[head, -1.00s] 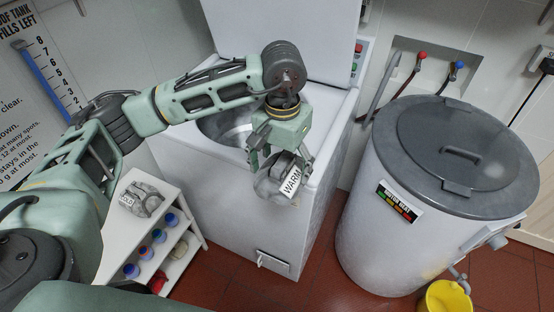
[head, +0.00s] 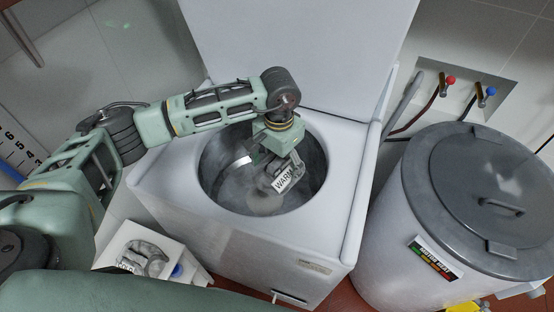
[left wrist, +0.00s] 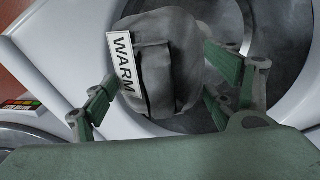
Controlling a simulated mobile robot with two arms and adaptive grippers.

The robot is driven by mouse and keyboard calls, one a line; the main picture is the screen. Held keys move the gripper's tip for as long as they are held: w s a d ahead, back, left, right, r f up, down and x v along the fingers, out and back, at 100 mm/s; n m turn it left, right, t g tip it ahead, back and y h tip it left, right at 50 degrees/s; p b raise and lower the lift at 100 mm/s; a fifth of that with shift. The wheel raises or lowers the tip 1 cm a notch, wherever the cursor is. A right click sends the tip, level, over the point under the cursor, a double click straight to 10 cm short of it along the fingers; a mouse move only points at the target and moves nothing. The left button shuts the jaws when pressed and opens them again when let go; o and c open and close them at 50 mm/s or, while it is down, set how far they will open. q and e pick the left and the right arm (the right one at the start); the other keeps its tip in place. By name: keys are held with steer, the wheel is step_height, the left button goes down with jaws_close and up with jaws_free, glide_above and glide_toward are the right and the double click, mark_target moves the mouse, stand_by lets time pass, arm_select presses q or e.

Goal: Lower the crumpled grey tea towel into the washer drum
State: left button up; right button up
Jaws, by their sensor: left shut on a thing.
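The crumpled grey tea towel (head: 262,203) with a white WARM tag hangs from my left gripper (head: 278,162) in the head view. The gripper and towel are within the round mouth of the open washer drum (head: 312,152). I cannot tell how deep the towel sits or whether it touches the drum. In the left wrist view the towel (left wrist: 178,70) is between the fingers of my left gripper (left wrist: 165,95), with the drum's dark interior (left wrist: 268,35) behind it. My right gripper is not in view.
The washer lid (head: 290,55) stands raised behind the drum.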

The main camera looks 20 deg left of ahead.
arm_select(q)
steer(key=shift+w+a, duration=0.1)
steer(key=shift+w, duration=0.05)
steer(key=shift+s+d+f, duration=0.25)
steer(key=shift+s+f, duration=0.05)
steer(key=shift+f, duration=0.05)
step_height(320, 180, down, 9)
steer(key=b, duration=0.3)
steer(key=shift+r, duration=0.15)
steer(key=o, duration=1.2)
